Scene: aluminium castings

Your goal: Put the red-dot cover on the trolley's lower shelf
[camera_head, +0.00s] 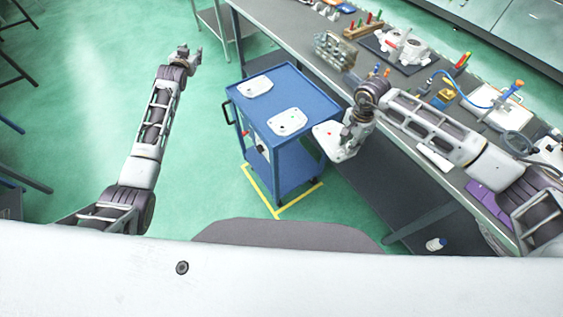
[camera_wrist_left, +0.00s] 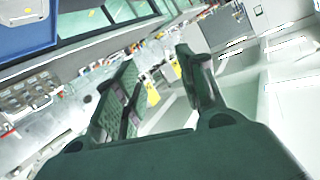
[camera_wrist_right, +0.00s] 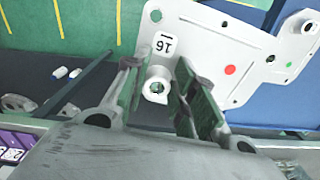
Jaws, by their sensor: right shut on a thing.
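The red-dot cover is a flat white plate with a red dot and a "16" label; it shows in the right wrist view (camera_wrist_right: 205,75) and in the head view (camera_head: 328,136). My right gripper (camera_head: 349,133) is shut on its raised boss, between the fingers in the right wrist view (camera_wrist_right: 157,88). The cover hangs beside the right side of the blue trolley (camera_head: 268,82), near its top height. The trolley's lower shelf (camera_head: 292,172) shows partly below, and its visible part looks bare. My left gripper (camera_head: 187,55) is open and empty, left of the trolley.
Two other white covers lie on the trolley top, one at the back (camera_head: 256,87) and one with a green dot in front (camera_head: 288,122). The grey workbench (camera_head: 290,35) with castings and tools runs along the right. Yellow floor lines (camera_head: 278,212) edge the trolley.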

